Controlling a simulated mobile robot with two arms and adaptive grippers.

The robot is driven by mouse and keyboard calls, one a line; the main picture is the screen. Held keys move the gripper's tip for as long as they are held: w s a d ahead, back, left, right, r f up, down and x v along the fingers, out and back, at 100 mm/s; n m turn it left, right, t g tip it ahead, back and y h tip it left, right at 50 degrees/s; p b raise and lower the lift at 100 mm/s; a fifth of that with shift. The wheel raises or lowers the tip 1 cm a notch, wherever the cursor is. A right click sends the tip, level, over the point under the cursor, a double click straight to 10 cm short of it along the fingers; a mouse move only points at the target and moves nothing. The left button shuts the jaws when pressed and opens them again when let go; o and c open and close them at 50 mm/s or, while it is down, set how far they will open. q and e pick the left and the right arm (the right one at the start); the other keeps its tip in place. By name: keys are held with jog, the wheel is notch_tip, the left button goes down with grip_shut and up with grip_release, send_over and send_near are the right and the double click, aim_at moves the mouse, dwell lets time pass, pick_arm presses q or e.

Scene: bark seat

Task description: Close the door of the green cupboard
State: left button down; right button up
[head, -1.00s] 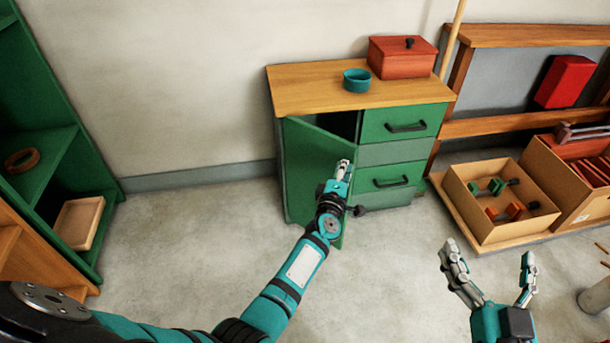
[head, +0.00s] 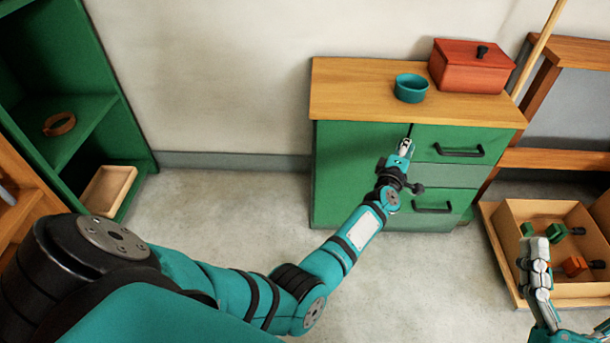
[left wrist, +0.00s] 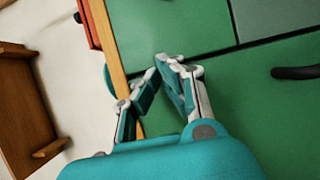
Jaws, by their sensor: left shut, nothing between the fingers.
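The green cupboard (head: 326,217) with a wooden top (head: 340,92) stands against the wall. Its door (head: 345,160), on the left half of the front, looks flush with the front or very nearly so; the arm hides part of its right edge. My left gripper (head: 405,145) is shut and empty at the door's upper right edge, beside the drawers. In the left wrist view the left fingertips (left wrist: 160,68) are together against or just in front of the green front; contact cannot be told. My right gripper (head: 552,270) is partly cut off at the lower right, away from the cupboard.
A teal bowl (head: 411,88) and a red lidded box (head: 470,66) stand on the cupboard top. Green shelves (head: 95,110) stand at the left. The floor before the cupboard is clear.

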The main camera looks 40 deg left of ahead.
pick_arm(q)
jog(key=shift+w+a+r+n+y, duration=0.1)
jog(key=shift+w+a+n+y, duration=0.3)
jog(key=shift+w+y, duration=0.25)
pick_arm(e)
jog(key=shift+s+d+r+t, duration=0.1)
jog(key=shift+s+r+t, duration=0.75)
jog(key=shift+r, duration=0.2)
pick_arm(q)
jog(key=shift+w, duration=0.1)
pick_arm(e)
jog(key=shift+r, duration=0.1)
